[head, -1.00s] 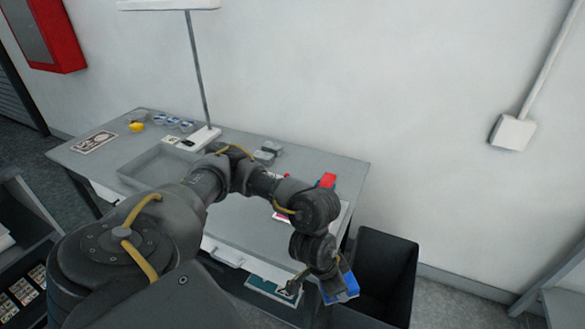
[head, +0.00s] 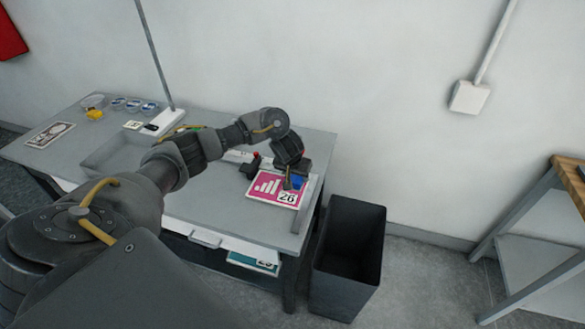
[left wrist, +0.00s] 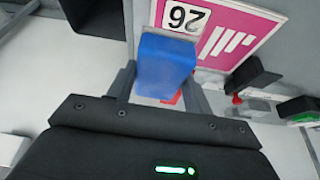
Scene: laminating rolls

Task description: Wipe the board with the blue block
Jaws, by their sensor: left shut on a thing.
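The board (head: 266,186) is a pink panel with a white bar chart and a "26" label, lying flat near the right end of the grey table; it also shows in the left wrist view (left wrist: 238,32). My left gripper (head: 293,179) is shut on the blue block (head: 298,183), at the board's right part near the "26" label. In the left wrist view the blue block (left wrist: 166,66) sits between the two fingers and covers part of the board. Whether the block touches the board, I cannot tell. My right gripper is not in view.
A black device with a red knob (head: 251,165) stands beside the board on the table (head: 215,212). A dark open bin (head: 345,262) stands on the floor to the right. A shallow grey tray (head: 100,158), tape rolls (head: 134,104) and a lamp pole (head: 155,55) are further left.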

